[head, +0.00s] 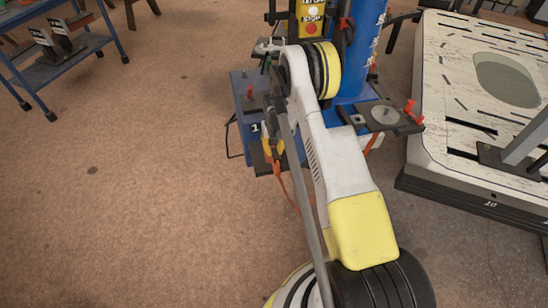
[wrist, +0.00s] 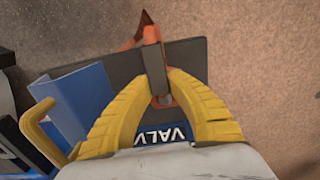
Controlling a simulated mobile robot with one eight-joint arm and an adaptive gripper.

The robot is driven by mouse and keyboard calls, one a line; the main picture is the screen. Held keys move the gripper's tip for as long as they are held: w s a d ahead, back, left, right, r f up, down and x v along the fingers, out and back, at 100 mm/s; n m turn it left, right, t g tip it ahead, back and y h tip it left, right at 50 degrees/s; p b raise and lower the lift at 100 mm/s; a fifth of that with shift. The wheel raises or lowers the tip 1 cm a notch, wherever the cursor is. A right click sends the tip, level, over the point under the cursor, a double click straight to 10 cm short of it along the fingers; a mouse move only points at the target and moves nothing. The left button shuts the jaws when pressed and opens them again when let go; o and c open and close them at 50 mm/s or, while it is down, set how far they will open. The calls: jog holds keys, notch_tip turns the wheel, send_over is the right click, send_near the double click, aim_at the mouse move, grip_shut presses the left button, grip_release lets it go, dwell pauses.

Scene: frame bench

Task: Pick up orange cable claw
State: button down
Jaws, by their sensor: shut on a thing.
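In the wrist view my gripper (wrist: 161,88) has its two yellow fingers closed on the orange cable claw (wrist: 165,101). A dark grey bar crosses over the claw between the fingertips, and more orange shows beyond it at the top. The claw is over or against a dark grey plate; I cannot tell whether it touches it. In the head view my gripper (head: 271,142) is small and partly hidden behind my arm, beside the blue frame bench.
A blue panel (wrist: 85,105) and a blue "VALV" label lie close to the fingers. A blue post (head: 358,50) and a dark side plate (head: 385,117) stand right of my arm. A large pale platform (head: 440,140) is at right, a blue cart (head: 55,70) upper left. The left floor is clear.

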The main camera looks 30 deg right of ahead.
jog(key=shift+r, duration=0.1)
notch_tip(320, 180, up, 4)
jog(key=p, duration=0.2)
jog(key=shift+r+p, duration=0.2)
jog(key=shift+p, duration=0.2)
jog(key=s+d+r+p, duration=0.4)
jog(key=s+d+r, duration=0.2)
jog(key=d, duration=0.3)
jog(key=shift+s+r, duration=0.15)
jog(key=shift+s, duration=0.65)
